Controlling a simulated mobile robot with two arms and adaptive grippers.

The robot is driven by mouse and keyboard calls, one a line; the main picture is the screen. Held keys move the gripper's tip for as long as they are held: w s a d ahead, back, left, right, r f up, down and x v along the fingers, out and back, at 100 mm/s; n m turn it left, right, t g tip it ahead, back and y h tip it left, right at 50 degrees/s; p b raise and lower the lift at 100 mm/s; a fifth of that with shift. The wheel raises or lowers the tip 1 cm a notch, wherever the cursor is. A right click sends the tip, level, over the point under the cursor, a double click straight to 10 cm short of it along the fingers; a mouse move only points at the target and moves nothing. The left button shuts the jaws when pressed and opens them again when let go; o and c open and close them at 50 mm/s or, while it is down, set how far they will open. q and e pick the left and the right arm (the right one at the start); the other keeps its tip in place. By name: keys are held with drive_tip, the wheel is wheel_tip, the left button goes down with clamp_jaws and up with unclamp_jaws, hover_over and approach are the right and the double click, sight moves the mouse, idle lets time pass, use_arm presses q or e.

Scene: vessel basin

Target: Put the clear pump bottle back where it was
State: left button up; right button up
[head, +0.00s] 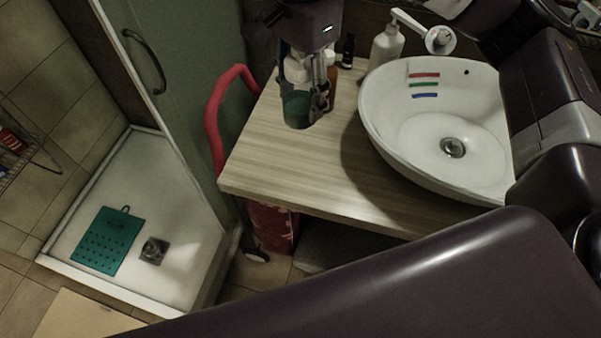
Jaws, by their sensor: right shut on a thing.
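My right gripper (306,88) points down over the back left of the wooden counter (290,160). It is shut on the clear pump bottle (296,108), whose lower part looks green, with a white part above between the fingers. The fingers hide part of it. The bottle is at or just above the counter top; I cannot tell if it touches. An amber bottle (332,82) is close behind, partly hidden by the gripper. My left gripper is out of view.
A white basin (375,130) with coloured strips inside fills the counter's right. A whitish pump bottle (386,46) and small dark bottle (348,50) stand behind. The counter's front left is clear.

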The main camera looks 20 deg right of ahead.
wheel_tip(320, 180, down, 20)
drive_tip(key=p, duration=0.5)
drive_tip(key=shift+r, duration=0.2)
drive_tip(key=shift+f, duration=0.1)
drive_tip(key=shift+f+b, duration=0.1)
drive_tip(key=shift+b, duration=0.2)
drive_tip(key=o, duration=1.2)
drive_tip(key=shift+o, duration=0.2)
